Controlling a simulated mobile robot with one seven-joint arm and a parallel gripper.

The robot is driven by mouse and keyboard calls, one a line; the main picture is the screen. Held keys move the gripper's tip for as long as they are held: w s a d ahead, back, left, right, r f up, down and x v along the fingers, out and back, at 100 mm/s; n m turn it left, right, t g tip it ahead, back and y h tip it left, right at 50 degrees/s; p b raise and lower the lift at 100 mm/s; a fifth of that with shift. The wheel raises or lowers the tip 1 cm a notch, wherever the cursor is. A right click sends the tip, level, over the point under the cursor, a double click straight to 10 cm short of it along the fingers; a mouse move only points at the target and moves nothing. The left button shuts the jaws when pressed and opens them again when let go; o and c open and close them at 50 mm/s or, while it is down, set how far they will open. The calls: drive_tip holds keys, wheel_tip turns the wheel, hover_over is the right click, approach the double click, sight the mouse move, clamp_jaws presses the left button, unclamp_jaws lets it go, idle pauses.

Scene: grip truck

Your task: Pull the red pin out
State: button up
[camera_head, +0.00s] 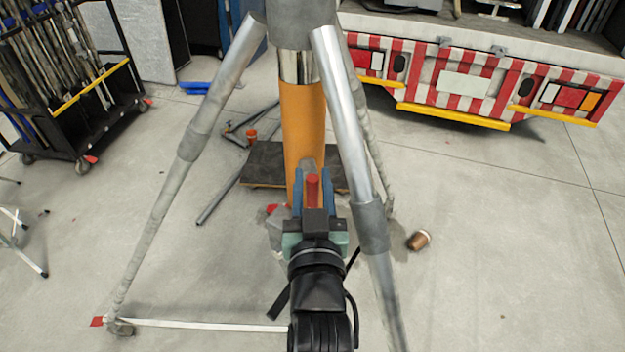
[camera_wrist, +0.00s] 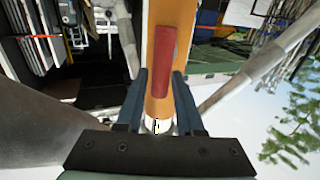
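The red pin (camera_head: 312,190) is a short red cylinder standing out from the orange column (camera_head: 303,120) of a tripod stand. My gripper (camera_head: 312,174) is at the column, with its two blue fingers on either side of the pin. In the wrist view the pin (camera_wrist: 165,60) lies between the fingertips of my gripper (camera_wrist: 161,73), and its near end reaches in past the tips. The fingers look apart, with a narrow gap beside the pin. Contact with the pin cannot be made out.
Grey tripod legs (camera_head: 352,130) slope down on both sides of my arm. A dark low platform (camera_head: 262,165) lies behind the column. A paper cup (camera_head: 418,240) lies on the floor at right. A truck rear (camera_head: 460,82) and a black rack (camera_head: 85,125) stand farther back.

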clamp_jaws()
idle(1.1)
